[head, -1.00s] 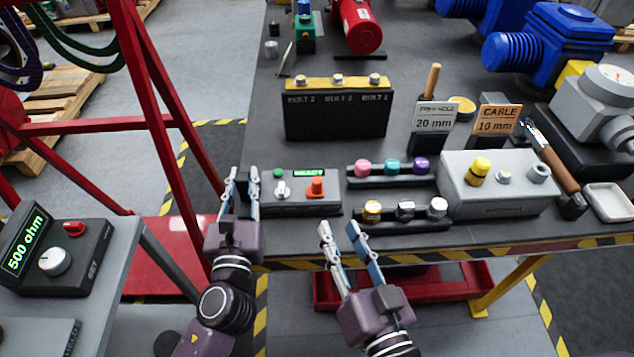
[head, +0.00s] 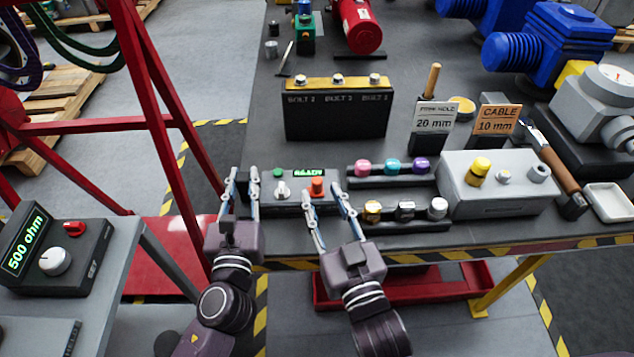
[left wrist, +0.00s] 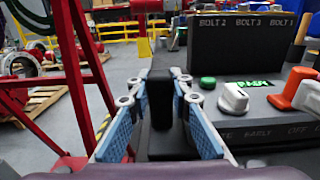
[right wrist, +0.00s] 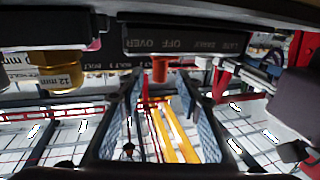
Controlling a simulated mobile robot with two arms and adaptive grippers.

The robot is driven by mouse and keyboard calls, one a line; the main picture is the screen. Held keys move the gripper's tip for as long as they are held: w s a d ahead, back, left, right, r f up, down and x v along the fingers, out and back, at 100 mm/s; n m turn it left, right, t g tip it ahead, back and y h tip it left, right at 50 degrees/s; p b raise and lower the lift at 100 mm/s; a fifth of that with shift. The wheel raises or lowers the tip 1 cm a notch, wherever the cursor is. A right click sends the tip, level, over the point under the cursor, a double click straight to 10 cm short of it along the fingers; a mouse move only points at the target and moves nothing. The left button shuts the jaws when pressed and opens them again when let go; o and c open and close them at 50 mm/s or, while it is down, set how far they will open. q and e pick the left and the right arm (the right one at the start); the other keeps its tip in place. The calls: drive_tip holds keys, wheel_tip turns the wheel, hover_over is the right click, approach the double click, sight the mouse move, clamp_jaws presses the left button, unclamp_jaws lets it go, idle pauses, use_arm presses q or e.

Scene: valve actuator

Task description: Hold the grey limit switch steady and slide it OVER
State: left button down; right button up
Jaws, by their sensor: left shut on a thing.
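The grey limit switch (head: 297,205) sits at the table's front edge, with a green button, a white knob (head: 283,190), a small lit display and an orange slider (head: 317,186). My left gripper (head: 241,180) is at its left end, shut on a black grip (left wrist: 160,110) in the left wrist view. My right gripper (head: 322,194) is open, its fingers spread around the orange slider in the head view. In the right wrist view the slider (right wrist: 160,68) hangs just beyond and between the fingertips, by the OFF and OVER labels. Contact cannot be told.
Several coloured knobs (head: 392,166) and metal fittings (head: 406,210) stand in racks just right of my right gripper. A grey box (head: 495,185) with a yellow button is further right. A black bolt block (head: 336,115) stands behind. A red frame (head: 150,110) rises on the left.

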sight(318, 189)
drive_tip(key=shift+x, duration=2.15)
drive_tip(key=shift+c, duration=0.5)
clamp_jaws()
